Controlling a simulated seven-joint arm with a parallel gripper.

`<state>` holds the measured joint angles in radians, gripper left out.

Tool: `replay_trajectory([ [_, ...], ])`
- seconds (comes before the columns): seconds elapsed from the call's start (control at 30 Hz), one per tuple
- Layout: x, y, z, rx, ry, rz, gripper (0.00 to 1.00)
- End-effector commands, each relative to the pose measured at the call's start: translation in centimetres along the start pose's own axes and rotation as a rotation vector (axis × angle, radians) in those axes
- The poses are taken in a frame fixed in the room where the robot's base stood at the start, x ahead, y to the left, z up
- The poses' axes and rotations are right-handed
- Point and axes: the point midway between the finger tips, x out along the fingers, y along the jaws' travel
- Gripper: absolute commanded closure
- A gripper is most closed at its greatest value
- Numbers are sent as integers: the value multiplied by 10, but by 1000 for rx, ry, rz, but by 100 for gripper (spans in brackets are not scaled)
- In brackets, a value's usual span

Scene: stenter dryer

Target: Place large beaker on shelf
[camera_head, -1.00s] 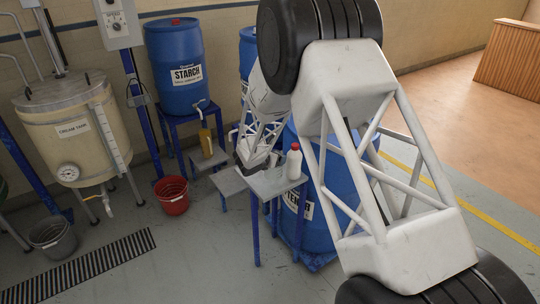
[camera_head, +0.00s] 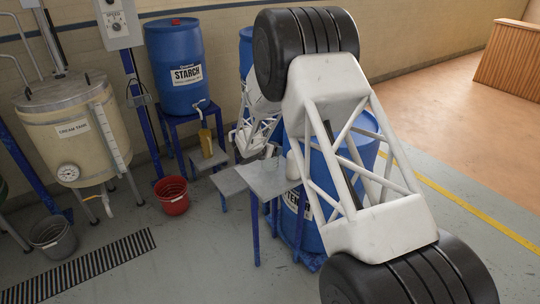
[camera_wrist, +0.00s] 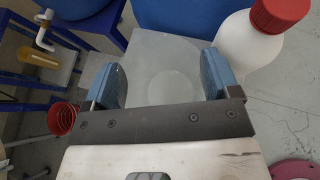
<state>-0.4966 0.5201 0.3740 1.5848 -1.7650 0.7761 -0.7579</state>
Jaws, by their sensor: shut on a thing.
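The large beaker is clear glass and hard to make out; in the wrist view (camera_wrist: 172,88) its round base shows between the blue finger pads. My gripper (camera_wrist: 165,82) is shut on it. In the head view a faint clear shape (camera_head: 270,163) shows over the small grey shelf (camera_head: 262,184) on blue legs. The shelf's grey top also shows below the beaker in the wrist view (camera_wrist: 150,45). I cannot tell whether the beaker touches it.
A white bottle with a red cap (camera_wrist: 250,45) stands close beside the right finger; in the head view it (camera_head: 293,165) is partly hidden by my arm. A lower grey stand (camera_head: 229,182), a yellow jug (camera_head: 206,143), a red bucket (camera_head: 173,195) and blue drums (camera_head: 176,65) are nearby.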

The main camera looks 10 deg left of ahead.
Motion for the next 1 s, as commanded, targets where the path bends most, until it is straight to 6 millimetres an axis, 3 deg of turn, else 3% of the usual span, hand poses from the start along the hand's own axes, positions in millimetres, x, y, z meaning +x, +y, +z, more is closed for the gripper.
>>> replay_trajectory([
  [0.47, 16, 0, -30, -1, 0, 0, 54],
  [0.93, 18, 0, -33, 0, 0, 0, 54],
  [0.97, 18, 0, -34, 0, 0, 0, 17],
  [1.0, 18, 0, -33, 0, 0, 0, 10],
])
